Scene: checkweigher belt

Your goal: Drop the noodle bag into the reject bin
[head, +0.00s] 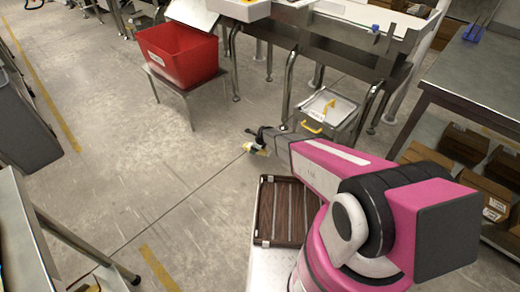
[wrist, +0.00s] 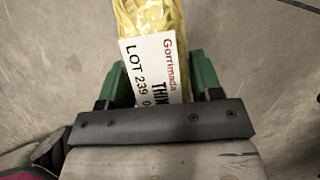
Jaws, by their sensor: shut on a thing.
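My gripper (wrist: 158,88) is shut on the noodle bag (wrist: 150,18), with its green fingers on either side of it in the wrist view. The bag is clear with yellow noodles and a white label reading "Gorrimada" and "LOT 239". In the head view the bag (head: 257,150) shows small and yellow at the end of my arm, above the open floor. The red reject bin (head: 188,68) stands on a low metal stand, up and left of my gripper and well apart from it. The bin's open top faces up; its far inside is partly hidden.
The checkweigher frame (head: 335,42) with metal legs stands right of the bin. A steel table (head: 485,75) with cartons below is at right. Another table (head: 20,225) is at left. Floor between is clear.

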